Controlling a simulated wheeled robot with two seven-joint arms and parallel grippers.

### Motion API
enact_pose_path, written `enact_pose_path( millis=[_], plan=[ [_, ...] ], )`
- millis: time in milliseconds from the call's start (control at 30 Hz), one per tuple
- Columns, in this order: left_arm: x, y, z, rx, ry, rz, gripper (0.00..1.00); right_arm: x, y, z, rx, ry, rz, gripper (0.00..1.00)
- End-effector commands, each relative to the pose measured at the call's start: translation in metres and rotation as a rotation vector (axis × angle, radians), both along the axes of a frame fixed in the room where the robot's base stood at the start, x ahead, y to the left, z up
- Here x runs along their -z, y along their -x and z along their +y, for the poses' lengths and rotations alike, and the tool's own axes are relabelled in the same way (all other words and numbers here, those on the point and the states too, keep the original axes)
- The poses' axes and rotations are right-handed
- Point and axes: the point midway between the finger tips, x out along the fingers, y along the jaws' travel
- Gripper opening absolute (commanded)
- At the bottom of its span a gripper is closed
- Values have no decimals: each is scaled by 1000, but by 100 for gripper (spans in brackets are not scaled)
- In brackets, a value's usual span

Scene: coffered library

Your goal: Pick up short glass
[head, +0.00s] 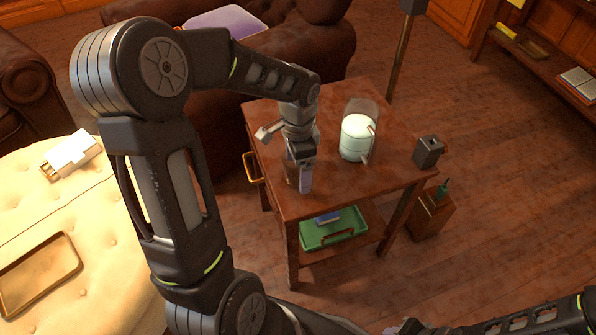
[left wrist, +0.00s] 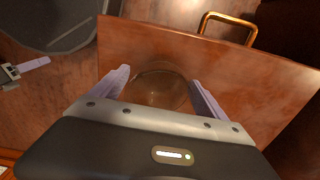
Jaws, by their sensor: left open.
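The short glass (left wrist: 160,90) is clear and brownish against the wooden table top, seen from above between my left fingers in the left wrist view. In the head view, my left gripper (head: 298,180) points down over the table's near left part and hides most of the glass. The left gripper is open, its two lilac fingers (left wrist: 160,92) on either side of the glass; I cannot tell whether they touch it. Part of my right gripper (head: 403,327) shows at the bottom edge of the head view, and its jaws are unclear.
A clear jug with pale contents (head: 356,138) stands right of my left gripper on the wooden table (head: 325,200). A dark grey holder (head: 428,151) sits at the table's right corner. A green tray (head: 333,232) lies on the lower shelf. A brass handle (head: 252,168) juts out left.

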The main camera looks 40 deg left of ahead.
Motion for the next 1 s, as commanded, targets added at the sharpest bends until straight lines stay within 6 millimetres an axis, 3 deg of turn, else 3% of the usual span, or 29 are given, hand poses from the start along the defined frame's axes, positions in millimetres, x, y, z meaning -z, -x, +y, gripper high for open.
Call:
enact_pose_path(
  millis=[400,1000],
  plan=[
    [0,0,0,0,0,0,85,0,0,0,0,0,0,25],
    [0,0,0,0,1,1,36,0,0,0,0,0,0,25]
  ],
)
